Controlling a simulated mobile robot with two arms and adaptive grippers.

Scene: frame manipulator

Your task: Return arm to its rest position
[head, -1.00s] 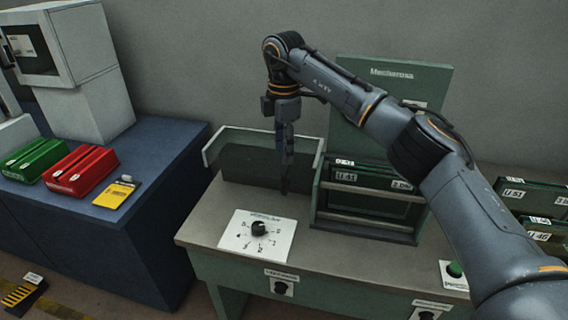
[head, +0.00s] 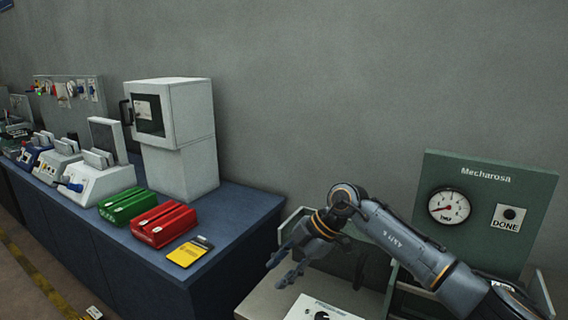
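My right arm comes in from the lower right in the head view. My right gripper (head: 285,270) is at the end of it, with its fingers spread apart and nothing between them. It is above the left part of the bench top (head: 262,300), near the white dial plate (head: 318,306), which is cut off by the bottom edge. The green Mecharosa panel (head: 480,218) with a round gauge (head: 450,206) and a DONE button (head: 509,215) stands behind the arm. My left gripper is not in view.
A blue table (head: 228,262) on the left holds a red case (head: 165,224), a green case (head: 127,206), a yellow card (head: 189,251) and a white cabinet (head: 176,130). White devices stand farther left. The grey wall behind is bare.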

